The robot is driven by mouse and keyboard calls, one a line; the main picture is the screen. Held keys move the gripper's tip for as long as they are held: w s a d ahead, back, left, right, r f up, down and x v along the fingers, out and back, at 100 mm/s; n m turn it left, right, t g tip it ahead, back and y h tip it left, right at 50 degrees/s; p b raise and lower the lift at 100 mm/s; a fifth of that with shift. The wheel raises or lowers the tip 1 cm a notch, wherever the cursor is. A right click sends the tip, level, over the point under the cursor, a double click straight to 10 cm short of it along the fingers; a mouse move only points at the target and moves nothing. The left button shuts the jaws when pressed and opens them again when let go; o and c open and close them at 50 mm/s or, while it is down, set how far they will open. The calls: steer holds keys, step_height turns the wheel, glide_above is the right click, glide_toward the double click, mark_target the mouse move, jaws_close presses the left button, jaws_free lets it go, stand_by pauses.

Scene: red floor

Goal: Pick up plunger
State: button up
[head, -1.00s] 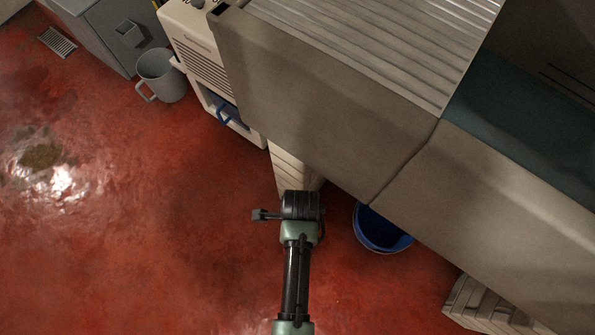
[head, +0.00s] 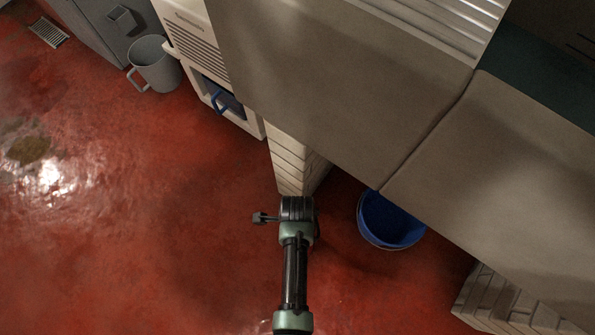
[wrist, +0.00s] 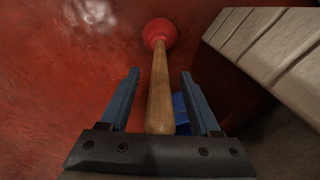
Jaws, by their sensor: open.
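The plunger shows in the wrist view, with a red rubber cup (wrist: 160,32) at the top and a wooden handle (wrist: 160,90) pointing toward me. My gripper (wrist: 160,76) is open, its two blue fingers on either side of the handle in the picture. I cannot tell how far the handle is from the fingers in depth. In the head view my arm's end (head: 297,209) is over the floor beside a white brick pillar, and the plunger cannot be made out there.
The white brick pillar (head: 291,165) stands close by, under a large grey counter (head: 330,75). A blue bucket (head: 390,219) is on the floor to the right. A grey mug-shaped bin (head: 154,65) stands at the upper left. The red floor is clear to the left.

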jaws_close()
stand_by(0.3)
stand_by(1.1)
